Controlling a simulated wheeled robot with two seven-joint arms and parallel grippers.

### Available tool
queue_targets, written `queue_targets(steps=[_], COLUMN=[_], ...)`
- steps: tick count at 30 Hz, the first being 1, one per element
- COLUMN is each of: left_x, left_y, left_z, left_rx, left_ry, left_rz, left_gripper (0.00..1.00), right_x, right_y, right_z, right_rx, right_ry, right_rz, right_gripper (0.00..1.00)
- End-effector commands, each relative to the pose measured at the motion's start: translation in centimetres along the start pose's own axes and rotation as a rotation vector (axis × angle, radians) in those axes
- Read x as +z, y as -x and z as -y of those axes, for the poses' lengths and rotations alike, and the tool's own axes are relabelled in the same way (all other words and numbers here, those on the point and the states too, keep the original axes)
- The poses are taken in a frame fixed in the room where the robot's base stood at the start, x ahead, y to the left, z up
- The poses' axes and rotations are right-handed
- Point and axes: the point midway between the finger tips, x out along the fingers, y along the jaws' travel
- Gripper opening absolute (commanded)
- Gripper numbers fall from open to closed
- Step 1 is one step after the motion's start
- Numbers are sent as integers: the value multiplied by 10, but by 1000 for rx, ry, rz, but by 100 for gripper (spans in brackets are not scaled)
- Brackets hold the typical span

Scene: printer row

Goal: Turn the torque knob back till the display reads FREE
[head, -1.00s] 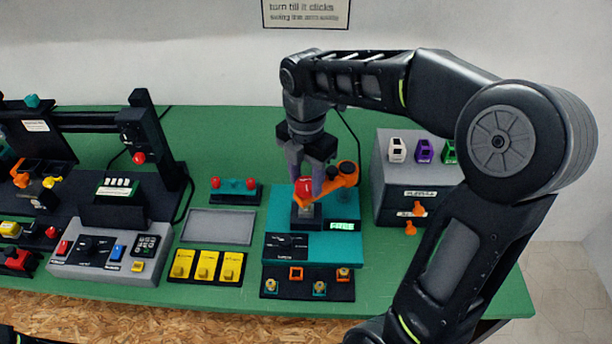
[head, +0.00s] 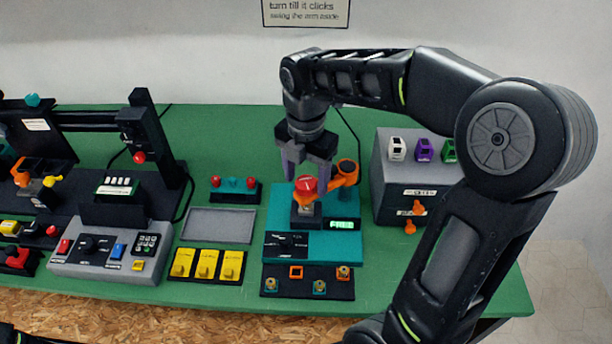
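The red torque knob (head: 306,184) sits on an orange swing arm (head: 345,174) above the teal torque station (head: 325,246). The small display (head: 341,225) on the station's right side reads FREE in green. My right gripper (head: 305,174) comes down from above and behind the knob. Its fingers are spread apart, and the knob stands clear in front of and below them. Nothing shows between the fingers. A small dark block (head: 305,214) sits under the knob. My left gripper is not in view.
A grey box (head: 389,195) with several coloured pieces on top stands to the right. A plain grey tray (head: 219,225) and yellow blocks (head: 206,264) lie to the left. A strip (head: 309,284) with small parts lies in front of the station.

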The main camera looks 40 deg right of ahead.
Motion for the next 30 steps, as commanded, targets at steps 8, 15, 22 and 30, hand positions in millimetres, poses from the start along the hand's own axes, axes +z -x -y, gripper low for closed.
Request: queue_targets(steps=[8, 15, 22, 30], left_x=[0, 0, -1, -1], left_y=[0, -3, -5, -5], left_z=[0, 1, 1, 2], left_rx=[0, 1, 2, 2], left_ry=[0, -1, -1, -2], left_rz=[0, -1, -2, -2], left_gripper=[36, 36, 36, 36], right_x=[0, 1, 0, 0], right_y=[1, 23, 61, 78], right_z=[0, -1, -1, 0], right_rx=[0, 4, 4, 0], right_ry=[0, -1, -1, 0], right_rz=[0, 2, 1, 0], right_gripper=[63, 63, 63, 63])
